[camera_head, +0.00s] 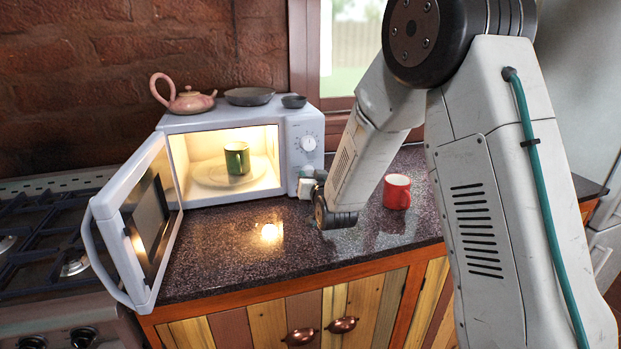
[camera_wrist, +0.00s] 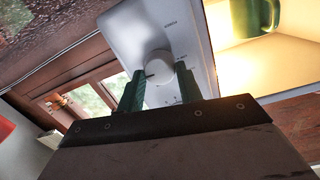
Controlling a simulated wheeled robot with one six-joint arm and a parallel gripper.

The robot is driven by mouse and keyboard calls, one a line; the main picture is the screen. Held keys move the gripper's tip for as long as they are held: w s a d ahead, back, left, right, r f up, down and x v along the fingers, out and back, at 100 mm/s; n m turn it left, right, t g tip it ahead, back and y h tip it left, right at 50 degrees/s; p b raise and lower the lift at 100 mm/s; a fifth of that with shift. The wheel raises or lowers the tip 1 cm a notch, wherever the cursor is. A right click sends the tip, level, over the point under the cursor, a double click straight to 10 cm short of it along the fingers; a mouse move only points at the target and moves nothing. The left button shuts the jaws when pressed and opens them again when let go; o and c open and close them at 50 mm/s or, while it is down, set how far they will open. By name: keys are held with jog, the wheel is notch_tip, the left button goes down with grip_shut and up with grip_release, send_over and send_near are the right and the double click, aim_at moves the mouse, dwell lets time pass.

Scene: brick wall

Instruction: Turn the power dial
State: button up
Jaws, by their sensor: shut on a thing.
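The white microwave (camera_head: 243,117) stands on the dark counter with its door open. One round dial (camera_head: 308,143) shows on its control panel in the head view; the lower panel is partly hidden by my arm. In the wrist view my gripper (camera_wrist: 160,75) is at the panel, its two dark fingers on either side of a round white dial (camera_wrist: 157,65), shut on it.
The open microwave door (camera_head: 147,215) juts forward on the left. A green mug (camera_head: 237,158) stands on the lit turntable. A red mug (camera_head: 397,191) stands right of my wrist. A pink teapot (camera_head: 183,97) and dark dishes (camera_head: 249,96) sit on top. The front counter is clear.

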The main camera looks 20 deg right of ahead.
dwell(0.4)
jog(key=o, duration=1)
jog(key=shift+s, duration=0.1)
jog(key=s, duration=0.7)
jog(key=shift+s+a+r, duration=0.1)
jog(key=shift+s+r, duration=0.2)
jog(key=shift+r, duration=0.05)
jog(key=shift+r, duration=0.1)
